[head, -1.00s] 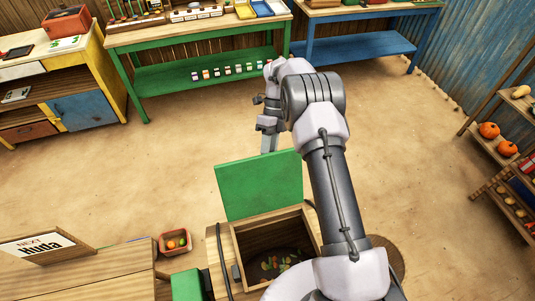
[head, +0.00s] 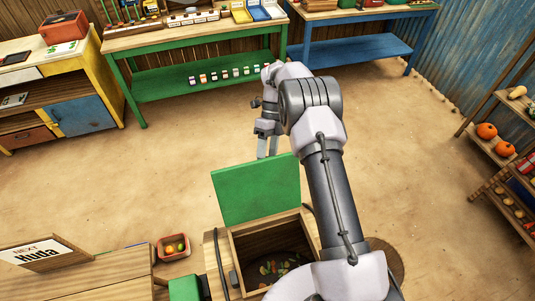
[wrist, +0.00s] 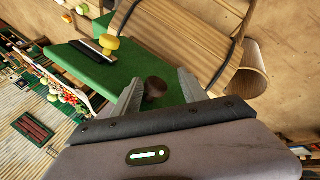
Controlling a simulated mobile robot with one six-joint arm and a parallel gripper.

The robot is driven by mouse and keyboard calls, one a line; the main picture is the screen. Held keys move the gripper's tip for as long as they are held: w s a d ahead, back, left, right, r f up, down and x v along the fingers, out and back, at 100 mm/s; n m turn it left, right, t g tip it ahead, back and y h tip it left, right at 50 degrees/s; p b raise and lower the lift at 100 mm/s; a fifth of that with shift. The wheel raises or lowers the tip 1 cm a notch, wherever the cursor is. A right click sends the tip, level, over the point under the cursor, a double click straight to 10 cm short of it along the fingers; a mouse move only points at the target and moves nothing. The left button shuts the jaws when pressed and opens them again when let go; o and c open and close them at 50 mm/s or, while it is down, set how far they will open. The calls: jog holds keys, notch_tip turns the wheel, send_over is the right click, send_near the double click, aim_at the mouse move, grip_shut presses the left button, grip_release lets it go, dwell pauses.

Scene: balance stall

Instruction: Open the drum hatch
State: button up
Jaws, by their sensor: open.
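The drum (head: 212,248) is a wooden body at the bottom of the head view. Its green hatch (head: 256,190) stands raised at the far side of the square opening, which shows several small coloured pieces (head: 270,267) inside. My gripper (head: 268,155) is just behind the hatch's top edge, jaws apart. In the wrist view a dark round knob (wrist: 155,88) shows between my gripper's open fingers (wrist: 158,90), in front of a green surface (wrist: 120,75). I cannot tell whether they touch it. The wooden drum (wrist: 180,35) is beyond.
A red box of fruit (head: 173,247) sits left of the drum, by a wooden table with a name sign (head: 45,253). Green (head: 180,75) and blue (head: 365,52) benches stand at the back. Shelves with pumpkins (head: 486,131) are at right. The middle floor is clear.

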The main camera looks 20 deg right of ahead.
jog(key=p+v, duration=0.1)
jog(key=v, duration=0.6)
jog(key=shift+d+r, duration=0.1)
jog(key=shift+r, duration=0.1)
